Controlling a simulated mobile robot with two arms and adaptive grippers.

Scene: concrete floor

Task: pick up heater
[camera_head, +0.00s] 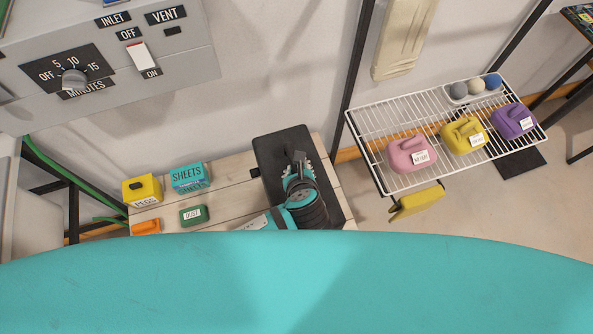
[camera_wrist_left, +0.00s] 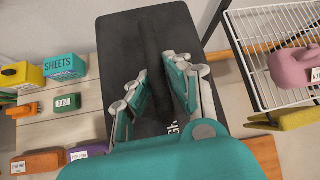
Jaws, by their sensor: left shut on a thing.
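The heater is a black box (camera_head: 273,150) with a raised bar handle on top, at the right end of the wooden bench. It also shows in the left wrist view (camera_wrist_left: 120,50), where white lettering on it is partly covered by my gripper. My left gripper (camera_head: 300,160) is over the heater. In the left wrist view its fingers (camera_wrist_left: 158,88) stand on either side of the handle and are shut on it. The heater's lower part is hidden. My right gripper is not in view.
The wooden bench (camera_head: 235,204) also holds a yellow PEGS box (camera_head: 143,190), a teal SHEETS box (camera_head: 190,177), a green DUST box (camera_head: 193,215) and an orange item (camera_head: 146,227). A white wire rack (camera_head: 385,118) with jugs stands right. A grey control panel (camera_head: 190,62) hangs upper left.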

